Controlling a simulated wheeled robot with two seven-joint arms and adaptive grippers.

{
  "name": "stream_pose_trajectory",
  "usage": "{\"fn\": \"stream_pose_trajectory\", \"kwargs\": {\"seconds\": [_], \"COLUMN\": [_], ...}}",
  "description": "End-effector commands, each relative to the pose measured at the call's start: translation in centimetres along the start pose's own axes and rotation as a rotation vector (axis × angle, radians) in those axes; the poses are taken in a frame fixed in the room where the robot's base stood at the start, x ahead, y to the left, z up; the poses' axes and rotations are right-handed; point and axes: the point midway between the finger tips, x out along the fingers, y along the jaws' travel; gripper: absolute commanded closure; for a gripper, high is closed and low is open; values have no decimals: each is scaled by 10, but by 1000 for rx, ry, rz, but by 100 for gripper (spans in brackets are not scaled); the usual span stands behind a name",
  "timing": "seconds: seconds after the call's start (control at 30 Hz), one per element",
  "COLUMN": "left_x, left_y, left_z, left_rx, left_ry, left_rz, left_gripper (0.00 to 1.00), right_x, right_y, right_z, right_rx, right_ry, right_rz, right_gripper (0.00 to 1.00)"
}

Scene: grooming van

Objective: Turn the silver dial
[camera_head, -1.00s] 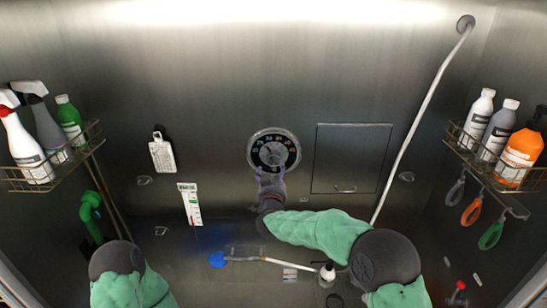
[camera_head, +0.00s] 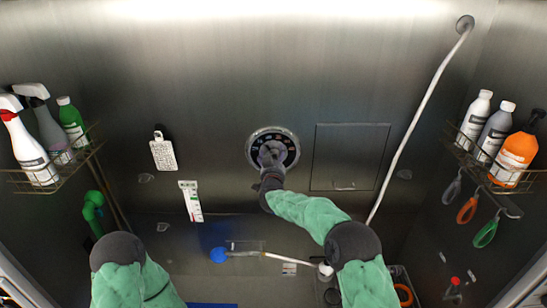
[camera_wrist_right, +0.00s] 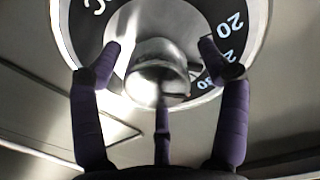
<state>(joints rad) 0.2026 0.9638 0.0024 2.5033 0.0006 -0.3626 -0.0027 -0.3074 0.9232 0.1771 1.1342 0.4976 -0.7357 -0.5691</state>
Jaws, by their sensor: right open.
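The silver dial (camera_head: 272,149) is a round metal knob with a black numbered ring, set in the back wall. In the right wrist view the rounded silver knob (camera_wrist_right: 157,75) fills the middle, with white numbers on the black ring around it. My right gripper (camera_head: 268,152) is in front of the dial and hides part of it. In the right wrist view its open purple fingers (camera_wrist_right: 160,50) stand on both sides of the knob, with gaps showing. Contact cannot be told. My left arm shows at the lower left; its gripper is out of view.
A square wall panel (camera_head: 349,157) is right of the dial, with a pale hose (camera_head: 416,100) beyond it. Wire baskets of bottles hang at the left (camera_head: 62,172) and right (camera_head: 483,163). The wall around the dial is clear.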

Motion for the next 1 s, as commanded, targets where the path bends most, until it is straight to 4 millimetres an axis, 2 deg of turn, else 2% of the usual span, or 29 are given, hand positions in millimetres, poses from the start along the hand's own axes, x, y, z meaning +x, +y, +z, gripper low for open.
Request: {"fn": "stream_pose_trajectory", "kwargs": {"seconds": [0.13,0.17,0.33,0.37,0.73,1.0], "left_x": [0,0,0,0,4,28], "left_y": [0,0,0,0,-2,-10], "left_z": [0,0,0,0,0,-1], "left_rx": [0,0,0,0,0,0], "left_ry": [0,0,0,0,0,0], "left_rz": [0,0,0,0,0,0], "left_gripper": [60,60,60,60,60,60], "right_x": [0,0,0,0,0,0], "right_y": [0,0,0,0,0,1], "right_z": [1,1,0,0,-2,-2], "right_rx": [0,0,0,0,19,145], "right_ry": [-1,-1,0,0,5,8], "right_rz": [0,0,0,0,1,0], "right_gripper": [24,30,78,80,81,81]}}
